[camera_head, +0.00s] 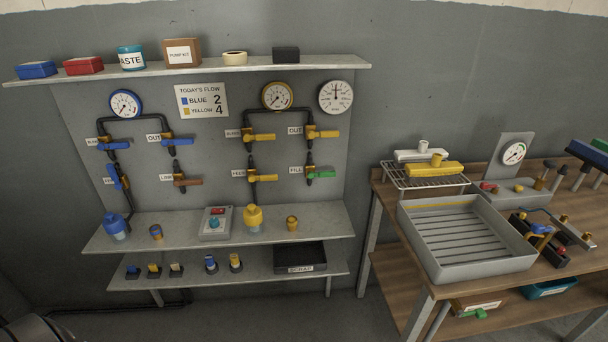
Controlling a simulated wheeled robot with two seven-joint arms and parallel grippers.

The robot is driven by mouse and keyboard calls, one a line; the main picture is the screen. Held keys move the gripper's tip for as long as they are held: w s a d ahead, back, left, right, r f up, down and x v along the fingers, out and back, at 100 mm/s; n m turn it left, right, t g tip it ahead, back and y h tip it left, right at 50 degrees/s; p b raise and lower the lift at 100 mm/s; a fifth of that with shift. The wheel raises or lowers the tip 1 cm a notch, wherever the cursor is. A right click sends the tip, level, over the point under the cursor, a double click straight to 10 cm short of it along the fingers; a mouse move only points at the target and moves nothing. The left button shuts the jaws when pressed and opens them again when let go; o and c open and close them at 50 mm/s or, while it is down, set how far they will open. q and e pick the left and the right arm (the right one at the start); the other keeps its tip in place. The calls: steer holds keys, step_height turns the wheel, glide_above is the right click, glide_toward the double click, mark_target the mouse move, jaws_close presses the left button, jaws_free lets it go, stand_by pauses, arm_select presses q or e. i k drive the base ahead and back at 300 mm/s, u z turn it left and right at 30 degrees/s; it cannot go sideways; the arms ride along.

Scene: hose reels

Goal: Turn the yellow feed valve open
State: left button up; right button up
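The yellow feed valve (263,178) is on the wall panel, on the lower left of the yellow pipework, beside a small label that seems to read FEED. Its yellow lever points right, across the vertical black pipe. Above it is another yellow-lever valve (260,137) with a small label. To the right are a yellow-lever valve marked OUT (324,133) and a green-lever valve marked FILL (321,175); their levers also point right. Neither of my grippers shows in the head view.
A blue-lever pipe set (116,146) and a brown-lever valve (187,182) are to the left. Below, a shelf (325,220) holds a yellow-topped bottle (253,217) and a grey switch box (215,224). A wooden bench (385,205) with a grey tray (470,272) stands right.

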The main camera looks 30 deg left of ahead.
mark_target(252, 179)
steer(key=z, duration=0.2)
steer(key=i, duration=1)
steer(key=u, duration=0.25)
